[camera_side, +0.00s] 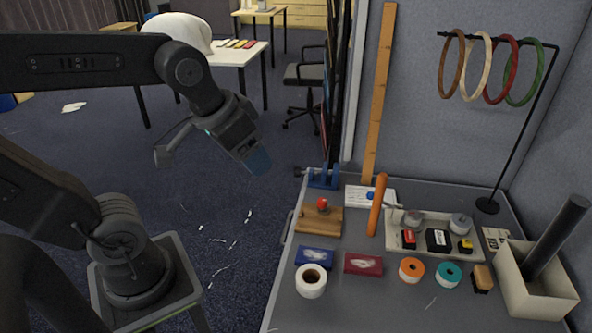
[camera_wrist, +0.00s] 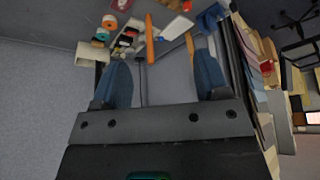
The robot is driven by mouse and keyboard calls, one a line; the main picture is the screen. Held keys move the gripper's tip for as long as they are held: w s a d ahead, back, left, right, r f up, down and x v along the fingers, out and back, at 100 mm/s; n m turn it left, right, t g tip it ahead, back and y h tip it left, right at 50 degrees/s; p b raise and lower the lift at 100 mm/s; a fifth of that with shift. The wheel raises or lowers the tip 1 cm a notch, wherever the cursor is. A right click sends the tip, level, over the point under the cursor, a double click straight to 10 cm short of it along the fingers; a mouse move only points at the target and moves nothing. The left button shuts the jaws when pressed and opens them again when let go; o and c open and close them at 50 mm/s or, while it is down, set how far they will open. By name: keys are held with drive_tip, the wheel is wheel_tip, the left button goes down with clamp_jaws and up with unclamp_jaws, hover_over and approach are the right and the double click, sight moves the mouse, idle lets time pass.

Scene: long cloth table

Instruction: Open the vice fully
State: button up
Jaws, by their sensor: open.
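The blue vice (camera_side: 323,178) sits at the far left edge of the table, with a dark screw end and handle sticking out to its left. How far its jaws stand apart is too small to tell. In the wrist view a blue part of the vice (camera_wrist: 211,17) shows at the top, just beyond the right finger. My gripper (camera_side: 258,161) is up in the air over the floor, left of the vice and apart from it. In the wrist view my gripper (camera_wrist: 163,80) shows two blue fingers spread wide with nothing between them.
A ring stand (camera_side: 487,205) stands behind.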

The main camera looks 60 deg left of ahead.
drive_tip(key=w+a, duration=0.1)
drive_tip(key=w, duration=0.2)
drive_tip(key=w+a+n+g, duration=0.1)
drive_tip(key=w+a, duration=0.1)
drive_tip(key=w, duration=0.1)
drive_tip(key=w+a+r+n, duration=0.1)
drive_tip(key=w, duration=0.2)
drive_tip(key=shift+w+a+g, duration=0.3)
drive_tip(key=shift+w+a, duration=0.1)
drive_tip(key=c, duration=0.5)
drive_tip(key=shift+n+g, duration=0.5)
drive_tip(key=shift+n, duration=0.4)
drive_tip(key=w+a, duration=0.1)
drive_tip(key=w, duration=0.1)
drive_tip(key=w+a+f, duration=0.1)
drive_tip(key=w+a, duration=0.2)
drive_tip(key=shift+w+f, duration=0.35)
drive_tip(key=shift+c, duration=0.6)
drive_tip(key=n+g, duration=0.3)
drive_tip(key=n, duration=0.1)
hover_over(297, 167)
wheel_tip(297, 167, down, 15)
wheel_tip(297, 167, down, 13)
drive_tip(key=shift+w+f, duration=0.1)
clamp_jaws()
